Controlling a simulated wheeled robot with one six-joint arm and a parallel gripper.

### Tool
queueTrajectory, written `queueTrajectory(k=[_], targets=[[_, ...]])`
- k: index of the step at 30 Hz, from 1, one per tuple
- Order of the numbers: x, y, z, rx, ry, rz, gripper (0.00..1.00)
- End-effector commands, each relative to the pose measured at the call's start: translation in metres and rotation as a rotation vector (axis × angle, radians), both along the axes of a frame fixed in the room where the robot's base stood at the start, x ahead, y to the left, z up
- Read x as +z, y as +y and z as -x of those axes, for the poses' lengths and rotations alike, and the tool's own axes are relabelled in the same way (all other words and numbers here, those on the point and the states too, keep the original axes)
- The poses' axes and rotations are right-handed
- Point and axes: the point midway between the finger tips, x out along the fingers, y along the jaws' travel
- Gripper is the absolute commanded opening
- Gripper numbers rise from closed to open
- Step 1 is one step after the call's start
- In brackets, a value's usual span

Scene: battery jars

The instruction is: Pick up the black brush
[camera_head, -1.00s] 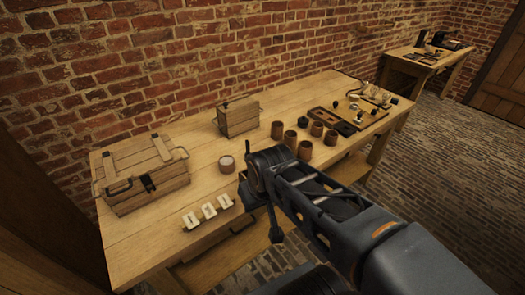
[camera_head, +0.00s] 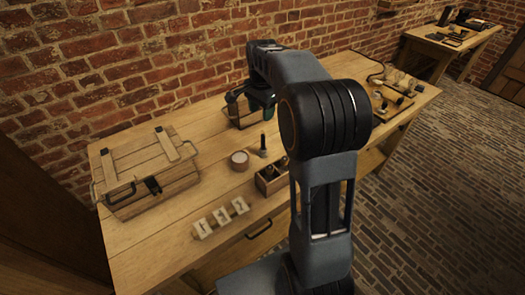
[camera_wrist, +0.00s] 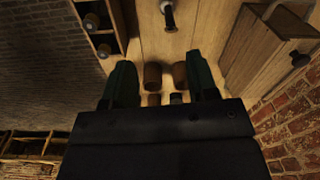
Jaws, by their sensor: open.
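I cannot clearly pick out the black brush. A slim dark upright piece with a wider base (camera_head: 263,146) stands on the table beside a round pot; I cannot tell whether it is the brush. It seems to show at the top of the wrist view (camera_wrist: 168,15). My gripper (camera_head: 262,101) is over the table near the small wooden box, partly hidden by my arm. In the wrist view my gripper (camera_wrist: 160,62) has its fingers spread with nothing held between them. Brown jars (camera_wrist: 152,75) show beyond and between the fingers.
A large wooden chest (camera_head: 150,178) stands at left. The small box (camera_head: 236,112) is by my gripper. A compartment tray (camera_head: 268,186), a round pot (camera_head: 239,160) and white numbered tags (camera_head: 220,216) sit nearer the front. A second table (camera_head: 447,52) stands at back right.

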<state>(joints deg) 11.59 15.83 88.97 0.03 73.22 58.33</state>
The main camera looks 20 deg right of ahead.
Motion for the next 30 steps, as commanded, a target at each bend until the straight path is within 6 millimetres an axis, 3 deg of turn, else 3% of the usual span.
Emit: queueTrajectory(k=[6,18,30], targets=[[-0.020,-0.015,-0.021,-0.146,0.035,-0.009,0.53],[-0.085,-0.016,-0.023,-0.159,0.037,-0.010,0.53],[-0.116,-0.017,-0.025,-0.158,0.038,-0.009,0.53]])
